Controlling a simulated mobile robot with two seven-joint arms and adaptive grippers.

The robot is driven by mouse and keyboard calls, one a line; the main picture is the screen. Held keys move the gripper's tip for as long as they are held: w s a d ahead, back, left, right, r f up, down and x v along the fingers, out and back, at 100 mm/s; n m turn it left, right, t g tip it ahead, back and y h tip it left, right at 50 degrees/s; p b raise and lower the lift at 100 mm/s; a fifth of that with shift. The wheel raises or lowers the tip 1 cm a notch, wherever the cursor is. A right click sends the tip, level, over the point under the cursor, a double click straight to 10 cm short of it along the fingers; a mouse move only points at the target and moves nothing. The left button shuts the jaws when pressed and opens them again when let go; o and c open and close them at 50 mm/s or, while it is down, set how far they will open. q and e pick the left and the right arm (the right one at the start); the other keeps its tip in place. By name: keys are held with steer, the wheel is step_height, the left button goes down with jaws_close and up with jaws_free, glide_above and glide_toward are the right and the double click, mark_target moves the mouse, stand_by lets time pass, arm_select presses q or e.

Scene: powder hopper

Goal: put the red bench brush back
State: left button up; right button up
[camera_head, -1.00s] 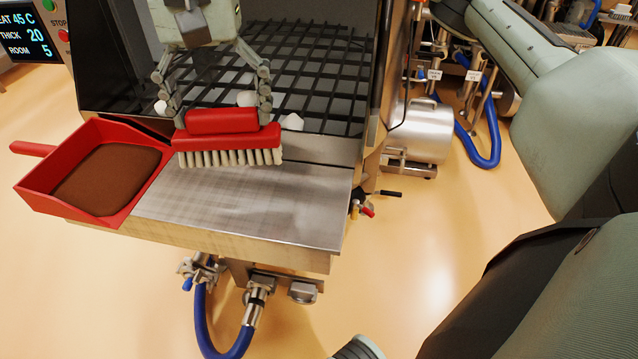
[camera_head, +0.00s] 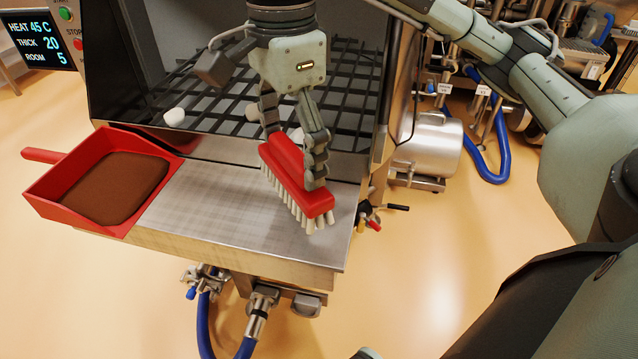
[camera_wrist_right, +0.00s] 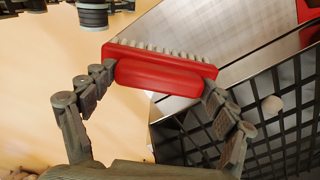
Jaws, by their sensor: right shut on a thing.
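The red bench brush (camera_head: 297,181) has a red back and pale bristles that point down. My right gripper (camera_head: 293,150) is shut on it, a finger on either side of the red grip. The brush is over the right part of the steel shelf (camera_head: 205,205), turned at a slant; I cannot tell whether the bristles touch the shelf. In the right wrist view the brush (camera_wrist_right: 158,72) sits across between the two fingertips (camera_wrist_right: 157,88). My left gripper is not in view.
A red dustpan (camera_head: 50,193) with brown powder (camera_head: 117,188) sits at the shelf's left end. Behind the shelf is a black grid (camera_head: 225,92) with white lumps (camera_head: 174,117). Small handles (camera_head: 372,222) stick out right of the shelf. A blue hose (camera_head: 204,325) hangs below.

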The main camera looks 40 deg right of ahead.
steer(key=d+f, duration=0.1)
steer(key=f, duration=0.1)
steer(key=s+d+f, duration=0.1)
steer(key=f, duration=0.1)
steer(key=d+f, duration=0.1)
steer(key=shift+s+d+f, duration=0.1)
steer(key=shift+s+f, duration=0.25)
steer(key=shift+f, duration=0.05)
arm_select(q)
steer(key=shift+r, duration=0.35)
arm_select(e)
steer(key=shift+f, duration=0.15)
steer(key=shift+f, duration=0.1)
